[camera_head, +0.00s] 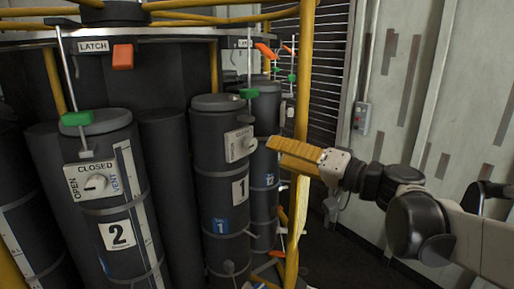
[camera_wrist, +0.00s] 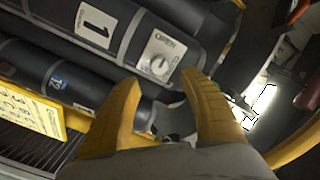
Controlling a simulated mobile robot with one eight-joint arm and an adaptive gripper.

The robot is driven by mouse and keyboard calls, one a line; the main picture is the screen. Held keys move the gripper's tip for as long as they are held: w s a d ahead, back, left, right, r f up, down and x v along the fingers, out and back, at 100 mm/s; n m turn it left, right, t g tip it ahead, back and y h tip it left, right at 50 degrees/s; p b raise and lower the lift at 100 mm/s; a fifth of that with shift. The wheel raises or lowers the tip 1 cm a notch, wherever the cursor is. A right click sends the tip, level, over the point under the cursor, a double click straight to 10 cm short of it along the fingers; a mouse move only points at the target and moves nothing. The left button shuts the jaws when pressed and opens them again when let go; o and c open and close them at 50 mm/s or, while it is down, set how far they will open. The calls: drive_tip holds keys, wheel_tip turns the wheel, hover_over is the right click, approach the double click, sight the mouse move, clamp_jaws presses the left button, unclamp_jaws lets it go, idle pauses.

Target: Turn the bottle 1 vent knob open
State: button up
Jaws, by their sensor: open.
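Bottle 1 (camera_head: 222,185) is a dark upright cylinder with a white "1" label, in the middle of the head view. Its vent knob (camera_head: 249,144) sits on a white plate high on its right side. In the wrist view the round pale knob (camera_wrist: 160,66) shows on its plate with the word OPEN; its pointer direction is too small to tell. My gripper (camera_head: 272,146) has yellow fingers and points left at the knob plate. In the wrist view my gripper (camera_wrist: 160,79) is open and empty, with the knob appearing between and just beyond the fingertips, apart from them.
Bottle 2 (camera_head: 119,205) stands to the left with its own vent knob (camera_head: 96,183). A yellow post (camera_head: 297,215) rises close by my gripper. Another bottle (camera_head: 266,170) stands behind bottle 1. Green handles (camera_head: 76,118) and an orange latch (camera_head: 123,56) hang above.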

drive_tip(key=v, duration=0.3)
drive_tip(key=s+a+f+g+h+b, duration=0.1)
drive_tip(key=s+f+h+b, duration=0.2)
drive_tip(key=f, duration=0.5)
drive_tip(key=s+f+g+b, duration=0.25)
drive_tip(key=f+b, duration=0.25)
drive_tip(key=f, duration=0.3)
drive_tip(key=s+a+f+h+b, duration=0.15)
drive_tip(key=s+f+b, duration=0.25)
drive_tip(key=f, duration=0.4)
drive_tip(key=s+d+f+h+b, duration=0.3)
drive_tip(key=d+f, duration=0.1)
drive_tip(key=f, duration=0.3)
drive_tip(key=s+d+f+g+h+b, duration=0.1)
drive_tip(key=s+d+f+h+b, duration=0.2)
drive_tip(key=f, duration=0.5)
drive_tip(key=s+d+f+h+b, duration=0.3)
drive_tip(key=s+d+f+b, duration=0.1)
drive_tip(key=f, duration=0.3)
drive_tip(key=shift+d+b, duration=0.3)
drive_tip(key=shift+b, duration=0.3)
drive_tip(key=shift+f, duration=0.1)
